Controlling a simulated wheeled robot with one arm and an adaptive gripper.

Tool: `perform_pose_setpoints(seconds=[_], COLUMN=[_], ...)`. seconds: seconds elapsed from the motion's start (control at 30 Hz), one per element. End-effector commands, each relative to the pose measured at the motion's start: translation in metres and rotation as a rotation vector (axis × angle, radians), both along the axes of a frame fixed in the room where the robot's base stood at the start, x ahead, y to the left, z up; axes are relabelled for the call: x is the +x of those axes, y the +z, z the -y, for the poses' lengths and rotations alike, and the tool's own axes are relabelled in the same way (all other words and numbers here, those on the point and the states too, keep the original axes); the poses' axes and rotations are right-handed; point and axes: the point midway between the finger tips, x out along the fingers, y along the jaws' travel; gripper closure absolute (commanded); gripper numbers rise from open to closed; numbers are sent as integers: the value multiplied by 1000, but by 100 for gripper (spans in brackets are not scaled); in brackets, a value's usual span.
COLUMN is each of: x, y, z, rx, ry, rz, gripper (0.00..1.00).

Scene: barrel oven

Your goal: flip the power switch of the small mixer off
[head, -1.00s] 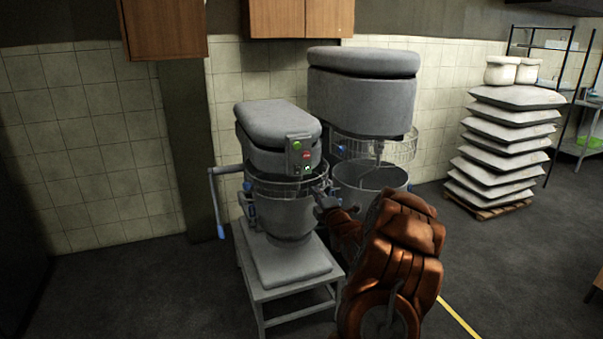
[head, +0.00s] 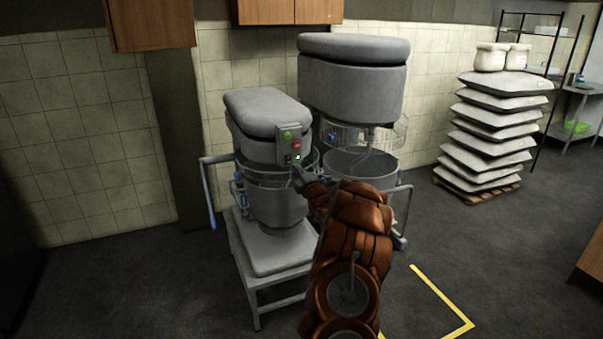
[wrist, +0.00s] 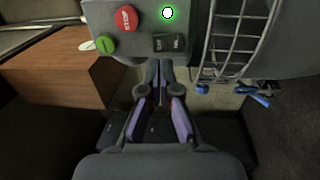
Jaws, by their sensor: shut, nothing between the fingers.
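The small mixer (head: 268,112) is grey and stands on a low metal table (head: 262,260). Its control panel (head: 283,146) has a green button, a red button and a black rocker switch. In the wrist view the red button (wrist: 126,18), green button (wrist: 105,44) and black switch (wrist: 169,43) are near the top. I cannot tell which way the switch is set. My gripper (wrist: 160,64) is shut and empty, its tips just below the switch in that view; I cannot tell whether they touch. In the head view my gripper (head: 298,174) is at the panel's lower edge.
A larger grey mixer (head: 352,80) stands behind to the right. The small mixer's wire guard (wrist: 234,38) is right of the panel in the wrist view. Stacked sacks (head: 490,135) stand on a pallet at the right. The dark floor (head: 470,260) at right is clear.

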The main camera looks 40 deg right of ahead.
Motion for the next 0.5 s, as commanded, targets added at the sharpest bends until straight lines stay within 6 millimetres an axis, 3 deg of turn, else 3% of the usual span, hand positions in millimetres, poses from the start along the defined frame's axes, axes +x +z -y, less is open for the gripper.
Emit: perform_pose_setpoints(seconds=[0.5], x=[43], y=[6], z=[15], rx=[-1], ry=[0], rz=[0], gripper=[100])
